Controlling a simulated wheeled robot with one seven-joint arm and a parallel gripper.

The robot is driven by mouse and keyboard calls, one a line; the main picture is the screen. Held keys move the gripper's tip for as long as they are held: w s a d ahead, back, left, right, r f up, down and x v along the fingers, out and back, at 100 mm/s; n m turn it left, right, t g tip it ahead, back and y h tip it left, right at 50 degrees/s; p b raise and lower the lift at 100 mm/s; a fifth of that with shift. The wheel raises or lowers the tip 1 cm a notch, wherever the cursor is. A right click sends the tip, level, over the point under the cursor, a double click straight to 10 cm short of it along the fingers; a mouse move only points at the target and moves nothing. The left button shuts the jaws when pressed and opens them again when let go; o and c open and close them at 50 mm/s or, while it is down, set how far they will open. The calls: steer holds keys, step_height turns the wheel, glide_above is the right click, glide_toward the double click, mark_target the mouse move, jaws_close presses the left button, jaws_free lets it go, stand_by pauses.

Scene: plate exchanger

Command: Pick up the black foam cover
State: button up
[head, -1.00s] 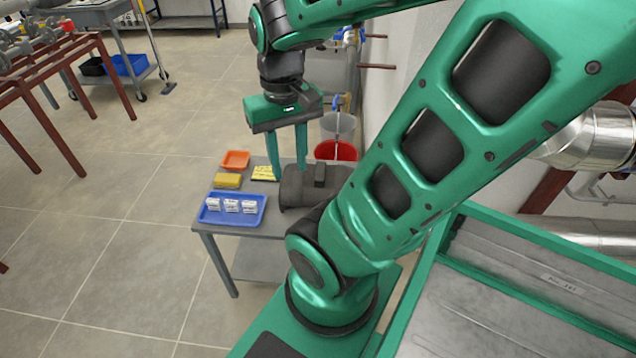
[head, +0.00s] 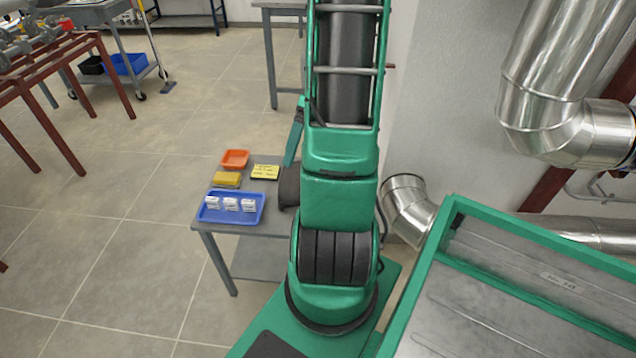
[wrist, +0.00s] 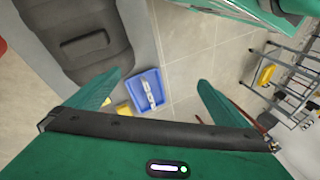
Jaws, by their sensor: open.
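The black foam cover (wrist: 78,45) is a dark, rounded block with a raised handle-like bar on top. It fills the upper left of the wrist view. In the head view only its left end (head: 288,186) shows on the small grey table, and my arm hides the rest. My gripper (wrist: 158,80) is open and empty, its green fingers spread wide. In the wrist view the cover lies to the left of the left finger, outside the space between the fingers. In the head view one green finger (head: 294,142) shows beside my arm above the table.
The grey table (head: 222,228) also bears a blue tray (head: 215,219) with white packs, an orange tray (head: 235,159), a yellow sponge (head: 227,179) and a yellow note pad (head: 265,171). Silver pipes (head: 545,110) run at the right. Floor left of the table is free.

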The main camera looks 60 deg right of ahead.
steer(key=s+d+f+n+t, duration=0.1)
steer(key=s+d+f+t, duration=0.1)
steer(key=d+f+t, duration=0.1)
steer(key=s+d+f+n+t+y, duration=0.1)
steer(key=s+d+f+n+t, duration=0.1)
steer(key=d, duration=0.5)
steer(key=s+d+f+n+t, duration=0.1)
steer(key=s+d+f+t, duration=0.3)
steer(key=f, duration=0.3)
steer(key=shift+d+f+t, duration=0.1)
steer(key=shift+d+t, duration=0.5)
steer(key=shift+t, duration=0.2)
steer(key=x, duration=1)
steer(key=shift+w+a, duration=0.1)
steer(key=shift+a, duration=0.2)
steer(key=c, duration=1.5)
